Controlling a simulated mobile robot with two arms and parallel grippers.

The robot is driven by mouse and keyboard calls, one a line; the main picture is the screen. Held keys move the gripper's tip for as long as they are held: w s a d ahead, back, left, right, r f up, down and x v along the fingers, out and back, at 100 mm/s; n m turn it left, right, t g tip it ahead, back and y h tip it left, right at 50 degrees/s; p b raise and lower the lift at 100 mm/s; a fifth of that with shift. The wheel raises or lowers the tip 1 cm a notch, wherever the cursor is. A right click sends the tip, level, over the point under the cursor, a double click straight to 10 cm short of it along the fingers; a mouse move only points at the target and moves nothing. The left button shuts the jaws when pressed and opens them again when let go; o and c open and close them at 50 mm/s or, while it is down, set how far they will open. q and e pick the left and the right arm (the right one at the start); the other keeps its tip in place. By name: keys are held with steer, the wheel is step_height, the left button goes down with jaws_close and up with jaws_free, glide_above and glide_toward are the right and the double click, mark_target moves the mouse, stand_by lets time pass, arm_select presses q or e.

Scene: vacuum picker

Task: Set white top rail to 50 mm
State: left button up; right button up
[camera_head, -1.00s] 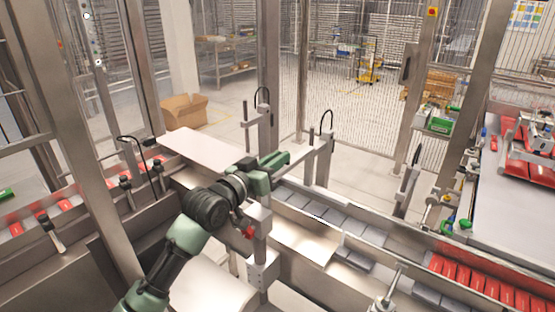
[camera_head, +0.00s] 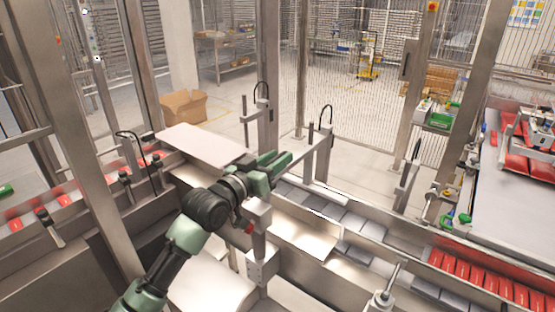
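My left arm comes up from the bottom left, and its green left gripper (camera_head: 281,160) is above the conveyor line near the picture's middle. Its fingers are seen from behind and overlap, so I cannot tell whether they are open or shut. A pale rail (camera_head: 325,193), perhaps the white top rail, runs along the far side of the conveyor, just right of and beyond the gripper. I cannot tell whether they touch. No scale reading is legible. A metal post (camera_head: 258,218) with a red knob stands close under my wrist. My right gripper is not in view.
Posts with black cables (camera_head: 325,145) stand behind the line. Red packs (camera_head: 470,280) fill the conveyor at the lower right. A pale flat plate (camera_head: 200,143) lies behind my arm. Frame uprights (camera_head: 80,130) stand at the left. A cardboard box (camera_head: 183,106) is on the floor.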

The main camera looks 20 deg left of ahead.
arm_select(q)
steer(key=b+v, duration=0.2)
steer(key=v, duration=0.4)
steer(key=shift+s+f, duration=0.15)
steer(key=shift+s, duration=0.2)
steer(key=shift+s+a, duration=0.2)
steer(key=shift+s, duration=0.3)
